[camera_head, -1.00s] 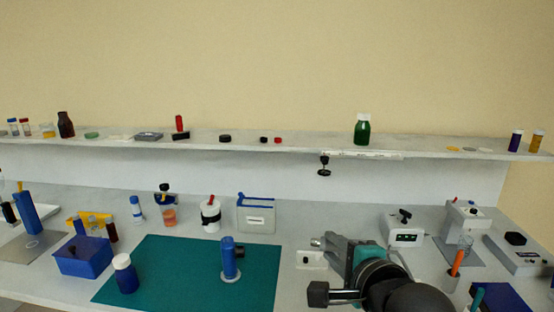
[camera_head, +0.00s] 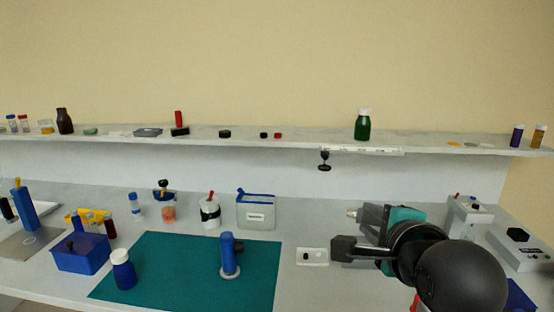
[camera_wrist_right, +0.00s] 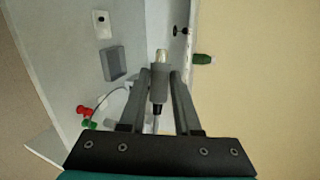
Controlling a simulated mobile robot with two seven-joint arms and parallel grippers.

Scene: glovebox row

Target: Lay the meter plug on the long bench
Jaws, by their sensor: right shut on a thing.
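My right gripper (camera_head: 362,214) is shut on the meter plug (camera_head: 352,213) and holds it above the bench, right of the green mat. In the right wrist view the plug (camera_wrist_right: 159,85) sits between the two fingers of my right gripper (camera_wrist_right: 161,73). It has a dark grey body and a pale metallic tip pointing away from the wrist. A thin pale cable shows near it. The long bench (camera_head: 335,290) is light grey and runs across the lower part of the head view. My left gripper is not in view.
A white plate with a dark spot (camera_head: 312,257) lies on the bench just left of my right gripper. A green mat (camera_head: 190,285) carries a blue upright device (camera_head: 229,257) and a blue bottle (camera_head: 123,270). A shelf (camera_head: 300,144) with a green bottle (camera_head: 363,125) runs behind.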

